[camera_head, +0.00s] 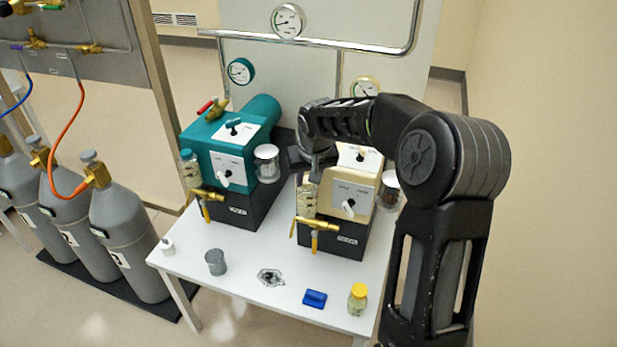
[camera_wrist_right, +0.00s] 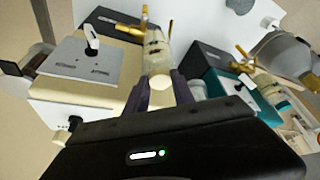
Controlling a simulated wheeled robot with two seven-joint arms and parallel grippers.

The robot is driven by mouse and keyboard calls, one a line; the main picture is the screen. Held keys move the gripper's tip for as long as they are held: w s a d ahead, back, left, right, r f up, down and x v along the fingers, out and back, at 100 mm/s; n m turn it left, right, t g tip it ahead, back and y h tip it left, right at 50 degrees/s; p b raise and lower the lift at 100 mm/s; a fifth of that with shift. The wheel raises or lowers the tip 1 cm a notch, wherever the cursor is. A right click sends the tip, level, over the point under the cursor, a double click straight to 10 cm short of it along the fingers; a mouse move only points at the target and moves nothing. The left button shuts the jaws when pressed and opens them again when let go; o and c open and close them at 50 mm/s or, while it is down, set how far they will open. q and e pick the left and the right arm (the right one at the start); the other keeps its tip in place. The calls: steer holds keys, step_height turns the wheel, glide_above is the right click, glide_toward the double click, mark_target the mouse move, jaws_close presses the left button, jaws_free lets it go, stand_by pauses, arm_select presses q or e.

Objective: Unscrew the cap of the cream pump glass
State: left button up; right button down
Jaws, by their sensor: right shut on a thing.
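The cream pump (camera_head: 350,190) stands at the right on the white table, with a small glass (camera_head: 307,204) upright at its left front side. In the right wrist view the cream pump (camera_wrist_right: 90,65) is at the left and its glass (camera_wrist_right: 157,48) at the top middle. The glass's pale cap (camera_wrist_right: 160,82) lies between the two dark fingers of my right gripper (camera_wrist_right: 160,92), which is shut on it. In the head view my right gripper (camera_head: 313,172) is above the glass and partly hides the cap. My left gripper is not in view.
A teal pump (camera_head: 228,150) with its own glass (camera_head: 190,170) stands to the left. Brass valves (camera_head: 317,226) stick out below the cream pump's glass. A grey cup (camera_head: 216,262), blue block (camera_head: 314,298) and yellow-lidded jar (camera_head: 357,298) stand along the table's front.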

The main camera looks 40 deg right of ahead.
steer(key=shift+w+a, duration=0.15)
steer(key=shift+a, duration=0.2)
